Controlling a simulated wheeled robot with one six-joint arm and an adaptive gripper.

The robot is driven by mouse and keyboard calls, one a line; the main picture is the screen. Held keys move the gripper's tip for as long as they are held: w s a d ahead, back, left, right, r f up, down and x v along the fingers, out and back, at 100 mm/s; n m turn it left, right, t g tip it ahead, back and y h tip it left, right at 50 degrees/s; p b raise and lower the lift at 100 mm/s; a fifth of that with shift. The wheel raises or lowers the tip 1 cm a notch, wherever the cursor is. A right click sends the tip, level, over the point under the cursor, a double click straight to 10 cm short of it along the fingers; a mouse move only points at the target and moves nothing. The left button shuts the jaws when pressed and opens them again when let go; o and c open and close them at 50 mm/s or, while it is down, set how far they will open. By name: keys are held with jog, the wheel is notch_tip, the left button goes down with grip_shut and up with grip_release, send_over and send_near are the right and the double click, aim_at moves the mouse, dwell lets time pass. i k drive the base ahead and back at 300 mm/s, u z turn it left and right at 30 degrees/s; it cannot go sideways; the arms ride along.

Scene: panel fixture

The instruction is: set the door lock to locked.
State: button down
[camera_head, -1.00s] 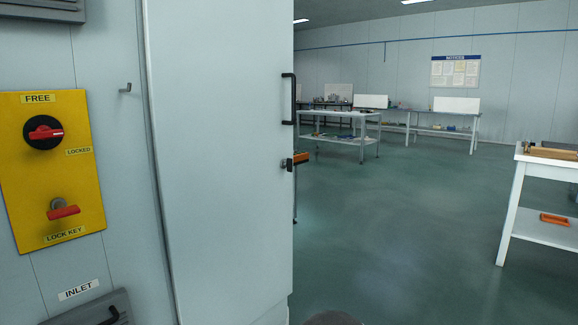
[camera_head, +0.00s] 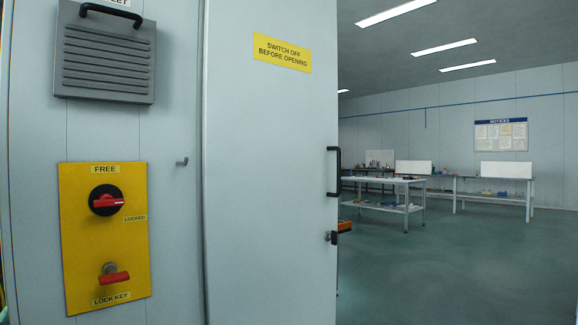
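The yellow lock panel (camera_head: 75,240) is on the grey cabinet front at left. Its upper black rotary knob (camera_head: 106,191) has a red handle (camera_head: 108,201) lying about horizontal, with its longer end to the right. The FREE label (camera_head: 105,169) is above the knob; the LOCKED label (camera_head: 135,218) is at its lower right. Below, a red lock key (camera_head: 114,279) sits in a round metal lock, its grip near horizontal, above the LOCK KEY label (camera_head: 111,298). The tall cabinet door (camera_head: 270,170) right of the panel appears shut. My gripper is not in view.
A louvred grey cover (camera_head: 106,65) with a black handle is above the panel. A small hook (camera_head: 182,162) sticks out beside the door. The door has a black pull handle (camera_head: 334,171) and a small latch (camera_head: 331,237). Open green floor (camera_head: 450,270) lies to the right, with workbenches behind.

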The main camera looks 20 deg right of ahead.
aim_at(331, 236)
jog(key=u, duration=0.15)
jog(key=k, duration=0.5)
jog(key=u, duration=0.6)
jog(key=k, duration=0.7)
jog(key=z, duration=0.8)
jog(key=i, duration=1.5)
jog(key=u, duration=0.2)
